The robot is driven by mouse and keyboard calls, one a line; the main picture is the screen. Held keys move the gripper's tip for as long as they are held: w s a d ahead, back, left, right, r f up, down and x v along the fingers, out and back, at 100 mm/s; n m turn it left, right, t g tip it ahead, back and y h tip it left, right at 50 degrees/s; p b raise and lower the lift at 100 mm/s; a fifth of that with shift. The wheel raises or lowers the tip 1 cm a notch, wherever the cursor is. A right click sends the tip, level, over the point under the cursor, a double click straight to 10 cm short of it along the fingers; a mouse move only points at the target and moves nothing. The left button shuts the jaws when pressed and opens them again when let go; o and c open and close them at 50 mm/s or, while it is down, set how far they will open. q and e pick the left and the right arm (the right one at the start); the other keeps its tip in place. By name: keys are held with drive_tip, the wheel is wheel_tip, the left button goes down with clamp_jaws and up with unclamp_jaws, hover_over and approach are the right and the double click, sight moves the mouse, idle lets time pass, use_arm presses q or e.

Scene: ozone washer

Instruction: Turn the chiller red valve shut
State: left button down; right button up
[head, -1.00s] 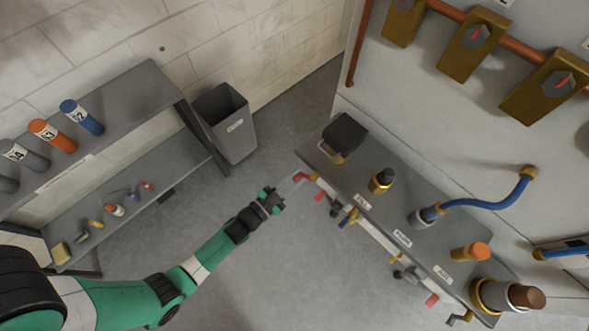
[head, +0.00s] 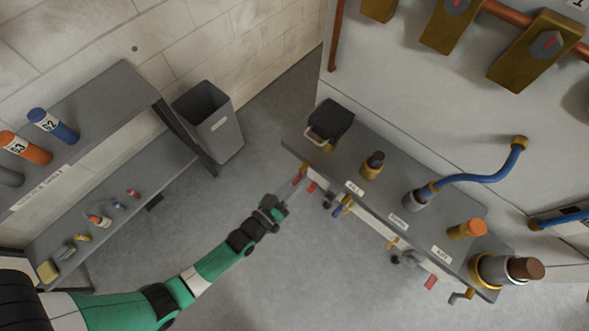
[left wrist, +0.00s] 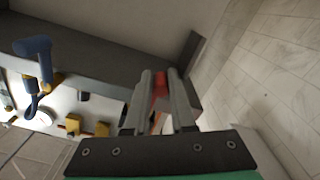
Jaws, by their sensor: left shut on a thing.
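A red valve handle (left wrist: 160,86) shows between the two long grey fingers of my left gripper (left wrist: 158,92) in the left wrist view. The fingers are shut on it and hide part of it. My right gripper is not in view.
The bench (head: 290,147) front carries more valves, including a blue handle (head: 338,211) and a red one (head: 430,283). A grey bin (head: 217,138) stands to the left. A shelf (head: 130,95) holds labelled cylinders.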

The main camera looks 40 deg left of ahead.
use_arm(q)
drive_tip(key=shift+d+r+n, duration=0.1)
drive_tip(key=shift+d+n, duration=0.05)
drive_tip(key=shift+n, duration=0.25)
drive_tip(key=c, duration=0.8)
unclamp_jaws()
drive_tip(key=s+p, duration=0.1)
drive_tip(key=s, duration=0.6)
drive_tip(key=s+p, duration=0.1)
drive_tip(key=s, duration=0.3)
drive_tip(key=shift+s+d+p, duration=0.25)
drive_tip(key=shift+s+p, duration=0.1)
